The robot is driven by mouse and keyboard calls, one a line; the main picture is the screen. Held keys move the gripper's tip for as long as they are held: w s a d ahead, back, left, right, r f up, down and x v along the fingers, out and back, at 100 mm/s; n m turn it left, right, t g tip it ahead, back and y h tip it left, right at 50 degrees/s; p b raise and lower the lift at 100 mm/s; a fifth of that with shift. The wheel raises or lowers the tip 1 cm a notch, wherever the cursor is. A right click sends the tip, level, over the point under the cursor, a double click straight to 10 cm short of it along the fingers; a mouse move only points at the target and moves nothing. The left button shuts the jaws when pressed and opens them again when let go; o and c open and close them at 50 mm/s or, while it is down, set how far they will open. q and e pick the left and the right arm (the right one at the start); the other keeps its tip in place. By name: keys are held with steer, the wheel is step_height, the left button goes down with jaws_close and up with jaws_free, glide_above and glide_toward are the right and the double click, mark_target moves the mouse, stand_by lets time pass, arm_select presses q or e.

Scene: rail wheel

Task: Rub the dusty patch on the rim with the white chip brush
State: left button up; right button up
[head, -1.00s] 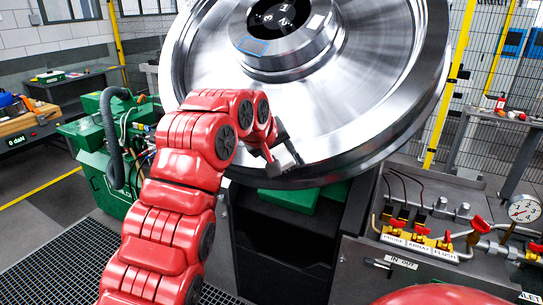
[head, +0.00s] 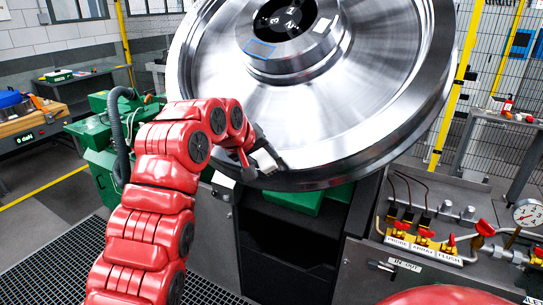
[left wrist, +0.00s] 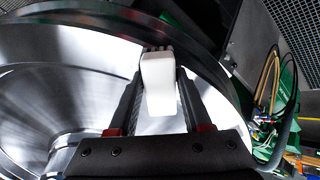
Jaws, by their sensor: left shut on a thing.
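The large steel rail wheel (head: 375,95) stands tilted on its machine and fills the top of the head view. My left gripper (head: 268,163) is at the lower left part of the wheel's rim (head: 330,160). In the left wrist view the gripper (left wrist: 160,100) is shut on the white chip brush (left wrist: 158,78), whose white block shows between the fingers. Dark bristle tips show at its far end, close to the rim; I cannot tell whether they touch it. The dusty patch cannot be made out. My right gripper is not in view.
A valve panel (head: 430,245) with red handles and a pressure gauge (head: 528,212) stands at the lower right. Green machinery (head: 105,150) with a grey hose is on the left. A yellow-posted mesh fence (head: 455,90) is behind.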

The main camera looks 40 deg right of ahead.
arm_select(q)
steer(key=shift+w+a+f, duration=0.15)
steer(key=shift+w+a, duration=0.4)
steer(key=shift+w, duration=0.3)
steer(key=b+v, duration=0.2)
steer(key=v, duration=0.3)
steer(key=shift+s, duration=0.1)
steer(key=shift+s+a+r, duration=0.1)
steer(key=shift+a+r, duration=0.2)
steer(key=shift+r, duration=0.1)
